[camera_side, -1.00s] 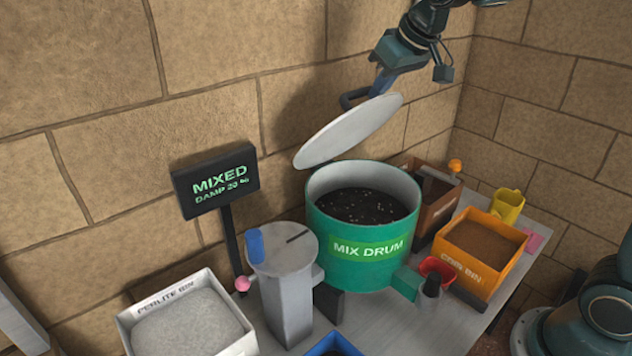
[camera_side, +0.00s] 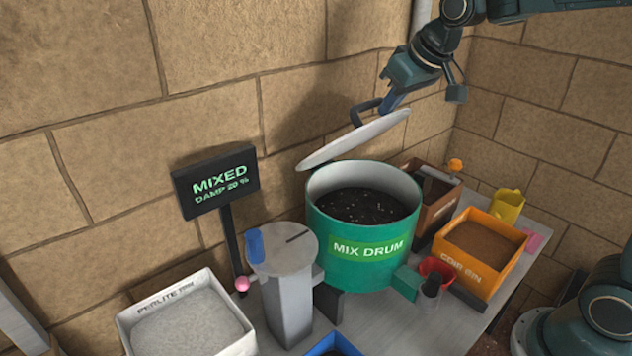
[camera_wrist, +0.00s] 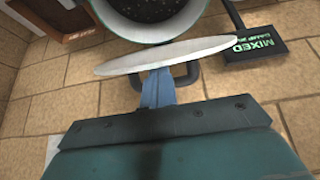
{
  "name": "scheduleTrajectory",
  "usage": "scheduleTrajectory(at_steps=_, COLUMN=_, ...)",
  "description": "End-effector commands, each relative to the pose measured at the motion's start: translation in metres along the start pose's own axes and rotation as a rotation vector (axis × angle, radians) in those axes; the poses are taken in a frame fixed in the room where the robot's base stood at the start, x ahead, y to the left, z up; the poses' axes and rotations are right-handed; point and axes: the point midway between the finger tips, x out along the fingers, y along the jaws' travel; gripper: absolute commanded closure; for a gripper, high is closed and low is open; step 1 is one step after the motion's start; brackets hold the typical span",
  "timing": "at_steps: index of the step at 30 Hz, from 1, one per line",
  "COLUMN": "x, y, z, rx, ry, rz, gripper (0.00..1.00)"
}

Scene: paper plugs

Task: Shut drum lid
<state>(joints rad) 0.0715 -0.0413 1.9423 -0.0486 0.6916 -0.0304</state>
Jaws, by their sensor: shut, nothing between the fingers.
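The green mix drum (camera_side: 363,255) stands on the table, open at the top, with dark speckled mix inside. Its pale round lid (camera_side: 352,139) is raised and tilted above the back of the drum, with a dark handle (camera_side: 362,108) on its upper side. My gripper (camera_side: 385,106) is shut at the handle, behind the lid, with nothing between the fingers. In the wrist view the blue fingers (camera_wrist: 158,88) lie against the lid (camera_wrist: 165,54) by the handle (camera_wrist: 187,75); the exact contact is hidden. The drum rim (camera_wrist: 150,30) shows beyond.
A sign (camera_side: 215,181) reads "MIXED, DAMP 20 %". A grey post (camera_side: 285,290) with a blue knob stands before the drum. The perlite bin (camera_side: 190,325) is at front left. The orange coir bin (camera_side: 480,250), a red cup (camera_side: 437,268) and a yellow scoop (camera_side: 508,205) are at right.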

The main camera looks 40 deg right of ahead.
Motion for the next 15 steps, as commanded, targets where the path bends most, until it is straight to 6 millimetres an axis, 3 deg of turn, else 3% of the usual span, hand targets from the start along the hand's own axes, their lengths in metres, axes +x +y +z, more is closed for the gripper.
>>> scheduleTrajectory(at_steps=7, x=0.002, y=0.000, z=0.014, rx=0.000, ry=0.000, rz=0.000, gripper=1.00)
scheduleTrajectory(at_steps=15, x=0.002, y=0.000, z=0.015, rx=0.000, ry=0.000, rz=0.000, gripper=1.00)
